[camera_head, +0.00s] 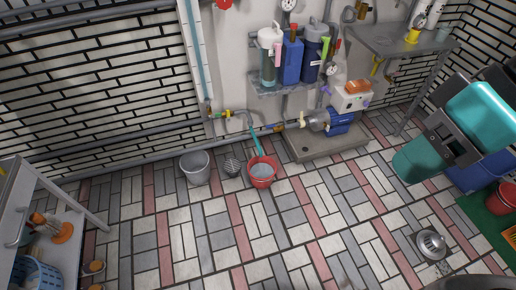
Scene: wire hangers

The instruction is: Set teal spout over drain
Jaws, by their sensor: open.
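The teal spout (257,143) is a thin tube by the wall pipes. It slants down, its lower end over or in a red bucket (262,173); I cannot tell whether it touches. A dark round grate (232,167), apparently the drain, lies on the floor just left of this bucket, with no spout above it. My gripper (449,141) is at the right, held in the air with my teal arm parts. It is open, seems empty, and is far from the spout.
A grey bucket (195,167) stands left of the grate. A blue pump (337,122) sits on a low plinth (325,145) to the right. A round metal fitting (431,245) lies on the floor at lower right. The middle tiles are clear.

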